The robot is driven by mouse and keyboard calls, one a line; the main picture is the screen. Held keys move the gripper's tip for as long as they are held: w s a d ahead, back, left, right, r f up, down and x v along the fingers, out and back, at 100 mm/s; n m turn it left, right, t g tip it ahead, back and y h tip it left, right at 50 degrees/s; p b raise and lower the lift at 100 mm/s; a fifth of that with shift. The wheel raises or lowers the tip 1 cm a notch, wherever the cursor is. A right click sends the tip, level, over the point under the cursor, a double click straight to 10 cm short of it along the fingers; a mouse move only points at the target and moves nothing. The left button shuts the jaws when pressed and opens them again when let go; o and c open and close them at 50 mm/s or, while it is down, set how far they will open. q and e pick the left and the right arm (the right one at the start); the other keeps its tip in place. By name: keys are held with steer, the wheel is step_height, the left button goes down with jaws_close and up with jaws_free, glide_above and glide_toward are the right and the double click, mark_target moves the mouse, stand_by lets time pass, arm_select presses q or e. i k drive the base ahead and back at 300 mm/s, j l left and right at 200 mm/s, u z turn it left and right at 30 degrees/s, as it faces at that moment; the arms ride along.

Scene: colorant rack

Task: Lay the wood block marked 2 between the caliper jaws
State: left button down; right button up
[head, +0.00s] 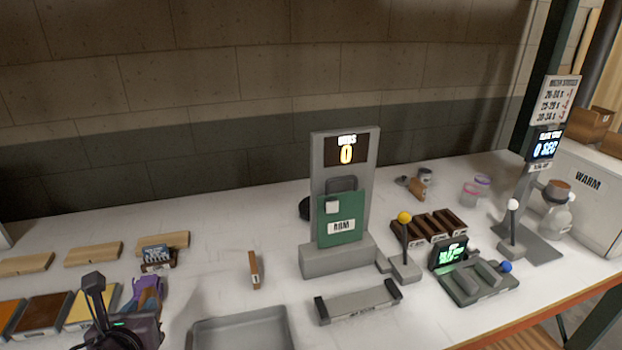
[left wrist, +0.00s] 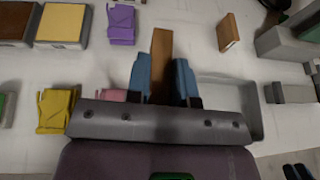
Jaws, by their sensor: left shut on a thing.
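My left gripper (left wrist: 162,80) is shut on a narrow brown wood block (left wrist: 162,48), which sticks out between its blue fingers in the left wrist view. No number shows on this block from here. In the head view the gripper (head: 122,330) is at the bottom left, and its fingertips and the block are not clear. What looks like the caliper (head: 478,284) stands at the right, with two grey raised bars, a green-lit display (head: 450,252) and a blue knob. No block shows between its bars. My right gripper is in neither view.
A block marked 1 (head: 254,270) stands upright mid-table, behind a grey tray (head: 240,330). A grey cradle with dark ends (head: 358,303), a lever with a yellow knob (head: 405,260) and a tall display stand (head: 338,262) lie between my left gripper and the caliper.

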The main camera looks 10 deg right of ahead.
mark_target(475, 263)
steer(key=l+z, duration=0.3)
steer(key=l, duration=0.35)
steer(key=l+z, duration=0.35)
steer(key=l, duration=0.3)
steer(key=i+l+z, duration=0.15)
steer(key=l+z, duration=0.15)
steer(key=l, duration=0.35)
